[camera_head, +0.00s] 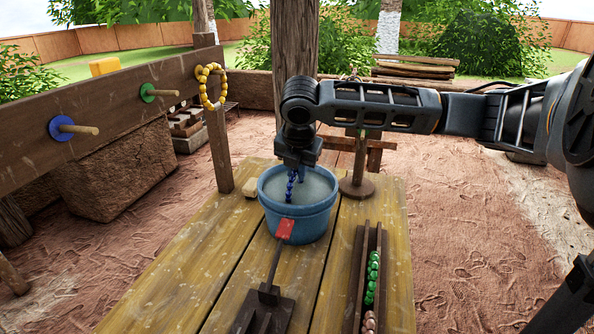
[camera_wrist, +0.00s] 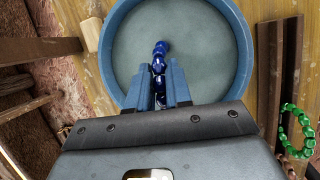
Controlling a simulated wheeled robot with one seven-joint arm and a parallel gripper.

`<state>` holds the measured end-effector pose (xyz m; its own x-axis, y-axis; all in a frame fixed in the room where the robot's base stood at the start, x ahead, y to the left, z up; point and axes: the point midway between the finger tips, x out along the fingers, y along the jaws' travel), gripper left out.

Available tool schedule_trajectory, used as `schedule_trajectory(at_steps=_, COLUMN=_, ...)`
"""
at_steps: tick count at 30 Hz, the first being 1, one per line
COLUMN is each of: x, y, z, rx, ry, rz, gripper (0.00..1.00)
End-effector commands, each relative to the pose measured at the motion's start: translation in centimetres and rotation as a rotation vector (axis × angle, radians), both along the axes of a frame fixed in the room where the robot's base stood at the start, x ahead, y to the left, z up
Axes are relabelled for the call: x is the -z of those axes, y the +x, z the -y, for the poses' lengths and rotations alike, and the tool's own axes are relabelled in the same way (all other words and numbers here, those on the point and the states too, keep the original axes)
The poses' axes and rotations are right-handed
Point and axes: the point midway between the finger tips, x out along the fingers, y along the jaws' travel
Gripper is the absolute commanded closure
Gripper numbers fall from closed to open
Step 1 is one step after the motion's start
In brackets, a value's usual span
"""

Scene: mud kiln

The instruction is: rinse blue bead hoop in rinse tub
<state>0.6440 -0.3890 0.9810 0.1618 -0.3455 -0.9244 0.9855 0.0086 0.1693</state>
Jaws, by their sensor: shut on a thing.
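The blue bead hoop (camera_head: 290,186) hangs from my gripper (camera_head: 292,166) over the rinse tub in the head view. My gripper is shut on it. In the wrist view the blue beads (camera_wrist: 160,50) show between and beyond the gripper's fingers (camera_wrist: 159,95), in front of the grey-green tub surface. The rinse tub (camera_head: 298,222) is a round blue tub standing on the wooden table. Its rim also shows in the wrist view (camera_wrist: 246,45). The hoop's lower end is over or inside the tub; whether it touches the water I cannot tell.
A rack (camera_head: 355,290) with green beads stands right of the tub. A red-tagged tool on a dark base (camera_head: 262,310) is in front. A round-based stand (camera_head: 357,187) is behind right. A beam with blue (camera_head: 60,128) and green pegs and a yellow bead hoop (camera_head: 204,92) is left.

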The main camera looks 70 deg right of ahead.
Motion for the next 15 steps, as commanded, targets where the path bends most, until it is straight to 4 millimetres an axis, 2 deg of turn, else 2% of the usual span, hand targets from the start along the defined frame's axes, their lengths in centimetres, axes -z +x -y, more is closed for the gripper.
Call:
schedule_trajectory(at_steps=1, x=-0.7, y=0.0, z=0.0, rx=0.000, ry=0.000, rz=0.000, gripper=1.00)
schedule_trajectory(at_steps=15, x=-4.1, y=0.0, z=0.0, rx=0.000, ry=0.000, rz=0.000, gripper=1.00)
